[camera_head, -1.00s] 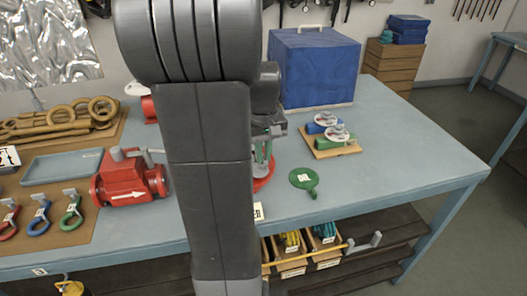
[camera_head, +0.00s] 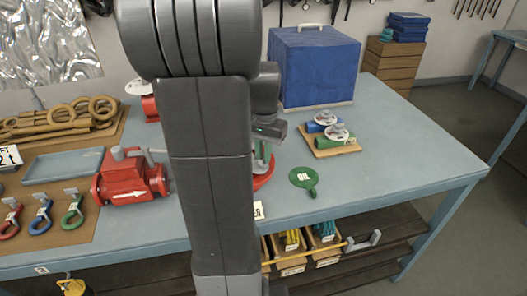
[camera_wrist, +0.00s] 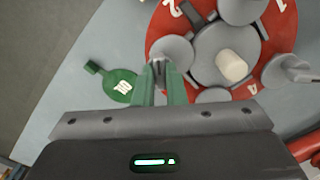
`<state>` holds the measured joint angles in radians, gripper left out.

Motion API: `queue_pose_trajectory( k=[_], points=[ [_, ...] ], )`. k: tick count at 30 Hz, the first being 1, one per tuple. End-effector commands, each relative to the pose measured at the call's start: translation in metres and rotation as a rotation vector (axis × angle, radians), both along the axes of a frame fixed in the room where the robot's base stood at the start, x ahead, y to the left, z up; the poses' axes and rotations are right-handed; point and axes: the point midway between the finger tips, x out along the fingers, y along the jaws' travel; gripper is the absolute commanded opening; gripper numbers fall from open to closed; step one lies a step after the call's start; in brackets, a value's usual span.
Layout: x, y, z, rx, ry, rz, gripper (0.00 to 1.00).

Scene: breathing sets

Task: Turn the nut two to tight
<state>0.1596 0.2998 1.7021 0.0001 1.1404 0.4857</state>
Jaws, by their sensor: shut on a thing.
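In the wrist view a red disc (camera_wrist: 275,35) with white numerals carries several round grey nuts around a grey hub with a pale knob (camera_wrist: 231,65). My gripper (camera_wrist: 159,72) has green fingers, shut on the grey nut (camera_wrist: 170,48) at the disc's left edge, near the numeral 2. The fingers hide part of this nut, and how tight it sits cannot be told. In the head view my arm hides most of the red disc (camera_head: 263,180); only its right edge shows.
A green round tag (camera_head: 303,177) lies right of the disc. A wooden board (camera_head: 335,151) with colored parts and a blue box (camera_head: 315,66) stand farther back. A red pump-like body (camera_head: 130,182) is on the left. The table's right front is clear.

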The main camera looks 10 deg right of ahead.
Motion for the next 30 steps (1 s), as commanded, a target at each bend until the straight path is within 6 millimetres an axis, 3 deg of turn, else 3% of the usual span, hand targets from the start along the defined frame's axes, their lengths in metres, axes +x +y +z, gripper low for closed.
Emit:
queue_pose_trajectory(
  k=[21,22,24,30],
  points=[
    [0.0011,-0.0004,0.0015,-0.002,-0.004,-0.073,0.0],
    [0.0011,-0.0003,0.0015,-0.002,-0.004,-0.073,0.17],
    [0.0009,-0.0003,0.0013,-0.002,-0.004,-0.073,0.3],
    [0.0005,-0.0001,0.0007,0.0,-0.002,-0.073,0.33]
  ],
)
